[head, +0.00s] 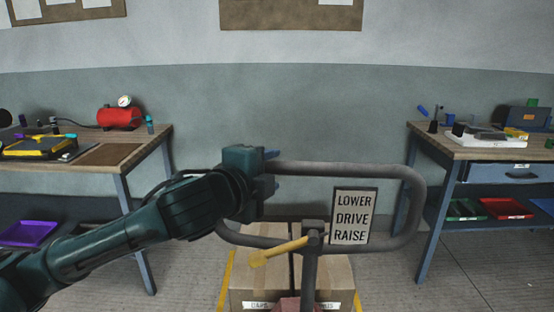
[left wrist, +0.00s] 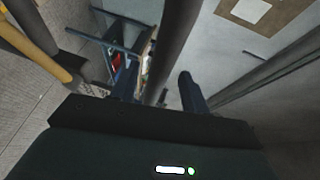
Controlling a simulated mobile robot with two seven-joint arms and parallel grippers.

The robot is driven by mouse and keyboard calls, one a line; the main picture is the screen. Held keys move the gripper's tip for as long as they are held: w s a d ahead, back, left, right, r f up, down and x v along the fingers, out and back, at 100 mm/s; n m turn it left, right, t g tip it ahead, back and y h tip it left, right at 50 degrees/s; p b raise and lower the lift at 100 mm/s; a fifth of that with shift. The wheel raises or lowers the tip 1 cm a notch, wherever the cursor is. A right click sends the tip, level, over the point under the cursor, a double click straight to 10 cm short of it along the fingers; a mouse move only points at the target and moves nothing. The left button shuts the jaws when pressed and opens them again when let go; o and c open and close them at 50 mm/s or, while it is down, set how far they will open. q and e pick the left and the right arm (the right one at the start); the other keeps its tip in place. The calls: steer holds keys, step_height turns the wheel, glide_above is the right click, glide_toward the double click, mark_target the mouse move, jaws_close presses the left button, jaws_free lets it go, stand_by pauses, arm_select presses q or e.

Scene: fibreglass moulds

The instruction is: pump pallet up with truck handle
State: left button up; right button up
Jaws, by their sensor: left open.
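The truck handle (head: 345,170) is a grey tube loop on an upright shaft (head: 309,272), in the middle of the head view. A yellow lever (head: 278,252) sticks out left at the top of the shaft. My left gripper (head: 272,170) is at the loop's upper left corner. It is open, with one finger on each side of the tube. The left wrist view shows the tube (left wrist: 174,50) running between the two open fingers (left wrist: 161,88). The pallet is hidden beneath cardboard boxes (head: 250,275) behind the shaft. My right gripper is not in view.
A sign (head: 351,215) reading LOWER, DRIVE, RAISE hangs within the loop. A workbench (head: 150,145) with a red tank (head: 119,117) stands left; another bench (head: 430,147) with trays stands right. Clear floor lies between the benches and the boxes.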

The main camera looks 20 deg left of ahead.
mark_target(273, 170)
arm_select(q)
steer(key=shift+x, duration=1.65)
jaws_close()
